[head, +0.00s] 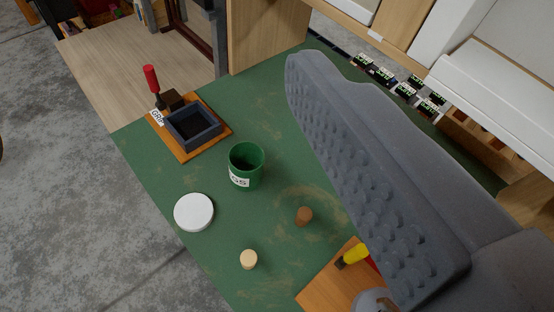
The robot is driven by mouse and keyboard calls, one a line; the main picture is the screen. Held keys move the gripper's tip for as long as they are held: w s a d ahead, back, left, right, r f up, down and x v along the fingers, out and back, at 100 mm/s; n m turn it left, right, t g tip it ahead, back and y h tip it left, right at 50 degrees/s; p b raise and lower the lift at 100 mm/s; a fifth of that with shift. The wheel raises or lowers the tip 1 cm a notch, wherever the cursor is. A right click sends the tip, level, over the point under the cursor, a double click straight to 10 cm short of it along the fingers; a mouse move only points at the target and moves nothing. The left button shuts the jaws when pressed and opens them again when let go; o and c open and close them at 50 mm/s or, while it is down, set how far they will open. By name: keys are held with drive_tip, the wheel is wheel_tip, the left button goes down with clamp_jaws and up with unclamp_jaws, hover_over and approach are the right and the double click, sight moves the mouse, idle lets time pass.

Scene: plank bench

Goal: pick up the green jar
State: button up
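The green jar (246,167) stands upright and open-topped near the middle of the green bench mat, with a white label on its front. A round white disc (194,212), perhaps a lid, lies to its lower left. One large grey finger of my gripper (345,165), with a studded inner face, reaches in from the lower right and ends above and right of the jar. It does not touch the jar in this view. The other finger is not clearly visible, so the opening cannot be judged.
A wooden board with a dark square tray (193,127) and a red-handled tool (151,80) sits upper left. A brown peg (304,216) and a pale peg (249,260) stand nearby. A yellow-handled tool (354,256) lies lower right. The mat's left edge drops to the floor.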

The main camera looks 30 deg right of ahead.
drive_tip(key=w+d+f+g+p, duration=0.1)
drive_tip(key=w+d+f, duration=0.3)
drive_tip(key=f, duration=0.4)
drive_tip(key=w+d+f, duration=0.4)
drive_tip(key=f, duration=0.3)
drive_tip(key=y+p, duration=0.2)
approach(242, 148)
drive_tip(key=shift+n+g, duration=0.3)
drive_tip(key=shift+b+x, duration=0.65)
drive_tip(key=shift+x, duration=3.1)
drive_tip(key=shift+w, duration=0.55)
drive_tip(key=c, duration=1.1)
